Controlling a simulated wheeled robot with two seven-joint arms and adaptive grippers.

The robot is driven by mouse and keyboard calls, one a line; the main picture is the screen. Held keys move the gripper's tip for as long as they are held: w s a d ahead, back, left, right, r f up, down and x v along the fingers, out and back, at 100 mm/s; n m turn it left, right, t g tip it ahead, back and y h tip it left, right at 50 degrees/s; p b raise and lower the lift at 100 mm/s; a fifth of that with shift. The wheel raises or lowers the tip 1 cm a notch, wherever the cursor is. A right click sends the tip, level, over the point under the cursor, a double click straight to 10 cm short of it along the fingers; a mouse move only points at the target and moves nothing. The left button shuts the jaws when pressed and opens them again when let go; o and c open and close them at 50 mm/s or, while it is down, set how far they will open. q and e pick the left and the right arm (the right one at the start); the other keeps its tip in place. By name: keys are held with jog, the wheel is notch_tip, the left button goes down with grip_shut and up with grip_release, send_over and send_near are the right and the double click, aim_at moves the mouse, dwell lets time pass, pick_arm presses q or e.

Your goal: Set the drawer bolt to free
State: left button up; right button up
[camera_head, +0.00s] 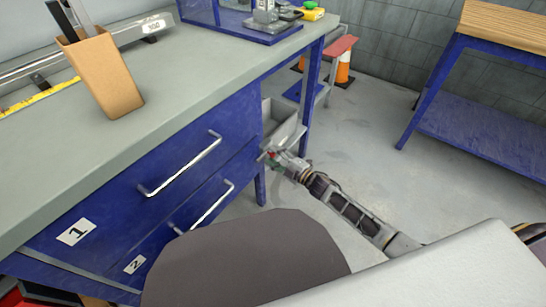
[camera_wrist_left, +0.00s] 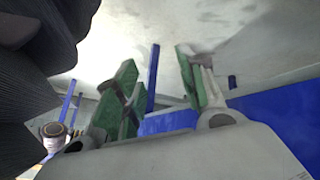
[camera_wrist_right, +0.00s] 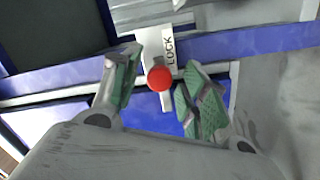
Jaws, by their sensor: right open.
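The drawer bolt shows in the right wrist view as a round red knob (camera_wrist_right: 160,78) on a pale plate. A label reading LOCK (camera_wrist_right: 170,52) is right beside the knob. My right gripper (camera_wrist_right: 158,92) is open, with its green-padded fingers on either side of the knob; I cannot tell whether they touch it. In the head view my right gripper (camera_head: 270,157) is at the right end of the blue drawer unit (camera_head: 235,125), and hides most of the bolt. My left gripper (camera_wrist_left: 160,85) shows only in its wrist view, with its fingers apart and nothing between them.
Two drawers with bar handles (camera_head: 180,165) and labels 1 (camera_head: 76,232) and 2 (camera_head: 134,264) face me. A brown pen holder (camera_head: 105,80) stands on the grey worktop (camera_head: 180,75). A blue-framed bench (camera_head: 480,125) stands at right, with open floor between.

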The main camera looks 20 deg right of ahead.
jog(key=shift+w+a, duration=0.2)
jog(key=shift+w, duration=0.15)
jog(key=c, duration=0.9)
jog(key=shift+w+r, duration=0.15)
grip_shut()
